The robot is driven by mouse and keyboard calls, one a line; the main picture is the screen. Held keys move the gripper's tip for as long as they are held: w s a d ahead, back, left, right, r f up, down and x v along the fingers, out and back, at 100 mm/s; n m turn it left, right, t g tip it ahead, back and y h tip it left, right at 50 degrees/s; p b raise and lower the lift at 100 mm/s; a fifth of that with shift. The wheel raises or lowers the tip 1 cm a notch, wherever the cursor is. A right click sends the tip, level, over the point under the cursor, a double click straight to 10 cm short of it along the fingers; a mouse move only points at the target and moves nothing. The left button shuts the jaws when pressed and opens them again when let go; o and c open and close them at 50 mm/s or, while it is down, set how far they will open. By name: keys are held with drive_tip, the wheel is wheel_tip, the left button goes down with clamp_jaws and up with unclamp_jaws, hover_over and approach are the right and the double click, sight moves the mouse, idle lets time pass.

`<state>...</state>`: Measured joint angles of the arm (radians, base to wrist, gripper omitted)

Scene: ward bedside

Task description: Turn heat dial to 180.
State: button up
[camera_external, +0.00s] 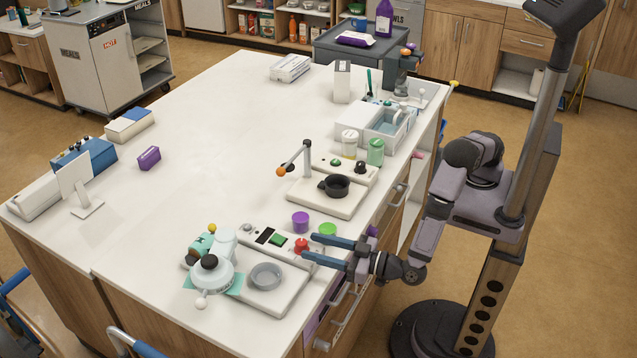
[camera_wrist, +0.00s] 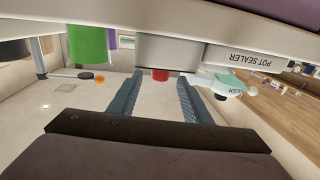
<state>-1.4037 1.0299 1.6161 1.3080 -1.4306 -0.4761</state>
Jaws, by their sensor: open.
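A red dial (camera_external: 301,245) sits at the right end of the control panel on the white pot sealer (camera_external: 272,303). The panel also has a dark display (camera_external: 264,236) and a green button. My gripper (camera_external: 309,247) is open, with its two fingers pointing left at the dial. In the wrist view the red dial (camera_wrist: 160,75) lies between the fingertips (camera_wrist: 160,76), with a gap on each side. No contact is visible. The dial's markings and present setting are too small to read.
A teal and white machine with a black knob (camera_external: 209,262) is left of the grey ring (camera_external: 267,276). A second device with a black pan (camera_external: 337,186) stands farther back. The table's centre is clear.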

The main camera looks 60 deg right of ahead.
sight(301, 242)
drive_tip(key=shift+w+a+p, duration=0.15)
drive_tip(key=shift+w+p, duration=0.15)
drive_tip(key=shift+w, duration=0.9)
drive_tip(key=shift+w+a+p, duration=0.15)
drive_tip(key=shift+w+p, duration=0.15)
drive_tip(key=shift+w, duration=0.9)
drive_tip(key=c, duration=1)
drive_tip(key=shift+c, duration=0.2)
drive_tip(key=shift+f+b, duration=0.1)
drive_tip(key=shift+b, duration=0.3)
